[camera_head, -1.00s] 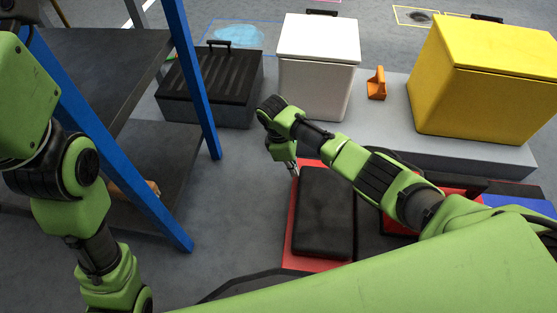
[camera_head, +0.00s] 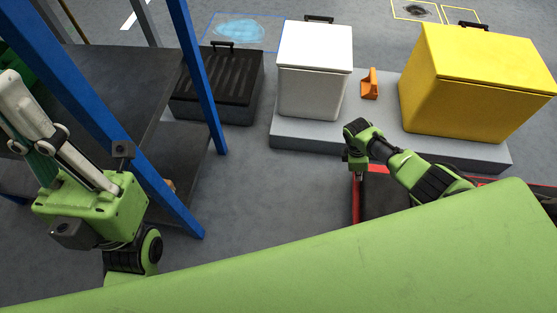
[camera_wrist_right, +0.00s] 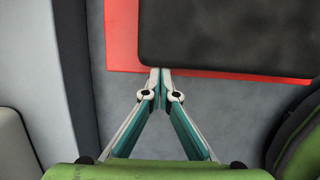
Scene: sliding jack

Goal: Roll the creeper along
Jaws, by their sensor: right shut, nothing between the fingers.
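The creeper, a red board (camera_head: 356,200) with black pads (camera_head: 382,203), lies on the floor at right, largely hidden by my green arm. In the right wrist view its red edge (camera_wrist_right: 124,40) and a dark pad (camera_wrist_right: 230,35) fill the top. My right gripper (camera_head: 357,168) is at the creeper's far left corner. In the wrist view its fingertips (camera_wrist_right: 160,70) are together, with nothing between them, at the red edge; whether they touch it I cannot tell. My left gripper (camera_head: 50,140) is raised at the left, pointing up-left; its finger gap is unclear.
A grey platform (camera_head: 300,133) behind the creeper carries a white box (camera_head: 315,75), an orange object (camera_head: 369,85) and a yellow box (camera_head: 470,90). A black case (camera_head: 215,90) stands left of it. A blue-framed shelf (camera_head: 195,75) is at left. Floor between shelf and creeper is clear.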

